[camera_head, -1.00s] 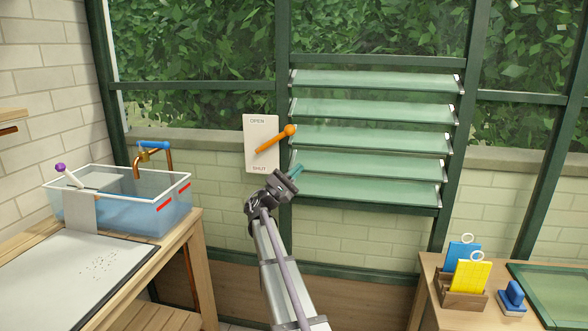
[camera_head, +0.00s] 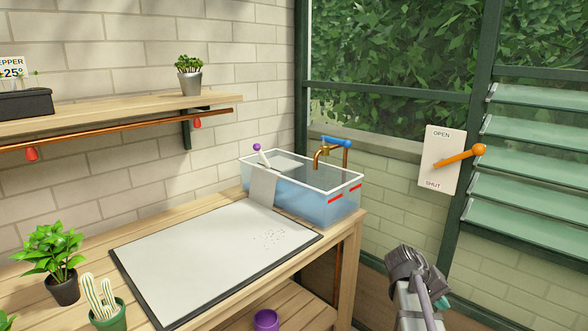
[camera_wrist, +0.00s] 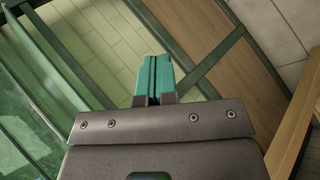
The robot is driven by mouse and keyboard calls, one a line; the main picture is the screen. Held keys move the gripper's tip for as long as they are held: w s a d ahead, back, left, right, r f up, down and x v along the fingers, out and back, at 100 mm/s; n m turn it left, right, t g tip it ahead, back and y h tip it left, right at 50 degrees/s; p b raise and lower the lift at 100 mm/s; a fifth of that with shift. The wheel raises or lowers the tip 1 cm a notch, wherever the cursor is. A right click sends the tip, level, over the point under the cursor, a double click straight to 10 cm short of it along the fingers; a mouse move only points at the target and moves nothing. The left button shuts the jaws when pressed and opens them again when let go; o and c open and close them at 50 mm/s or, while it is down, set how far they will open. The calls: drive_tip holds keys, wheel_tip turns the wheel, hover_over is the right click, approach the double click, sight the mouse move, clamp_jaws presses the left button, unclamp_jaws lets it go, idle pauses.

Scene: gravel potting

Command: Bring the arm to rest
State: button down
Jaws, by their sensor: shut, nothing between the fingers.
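My gripper (camera_wrist: 154,78) shows in the wrist view with its two teal fingers side by side and shut, nothing between them. It points at the tiled wall, wooden boards and green frame below the window. In the head view my gripper (camera_head: 442,303) is at the lower right, mostly hidden behind my grey wrist. It is in the air, below the white OPEN/SHUT plate (camera_head: 434,170) and apart from it. The orange lever (camera_head: 459,156) on that plate slants up to the right.
A wooden bench at the left bears a white mat (camera_head: 190,265) with specks and a clear water tank (camera_head: 315,205) below a copper tap (camera_head: 325,152). A leafy plant (camera_head: 55,255) and a cactus (camera_head: 103,300) stand at the front left. Louvre panes (camera_head: 530,170) are at the right.

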drive_tip(key=s+a+f+n+t+y, duration=0.1)
drive_tip(key=s+a+f+y, duration=0.2)
drive_tip(key=a, duration=0.6)
drive_tip(key=s+a+n+y, duration=0.1)
drive_tip(key=s+a+y, duration=0.25)
drive_tip(key=a, duration=0.55)
drive_tip(key=s+a+f+t+y, duration=0.15)
drive_tip(key=s+a, duration=0.25)
drive_tip(key=a, duration=0.5)
wheel_tip(320, 180, up, 26)
drive_tip(key=p, duration=2.6)
drive_tip(key=shift+w+d+r+y+p, duration=0.15)
drive_tip(key=shift+w+y+p, duration=0.25)
drive_tip(key=shift+g, duration=0.25)
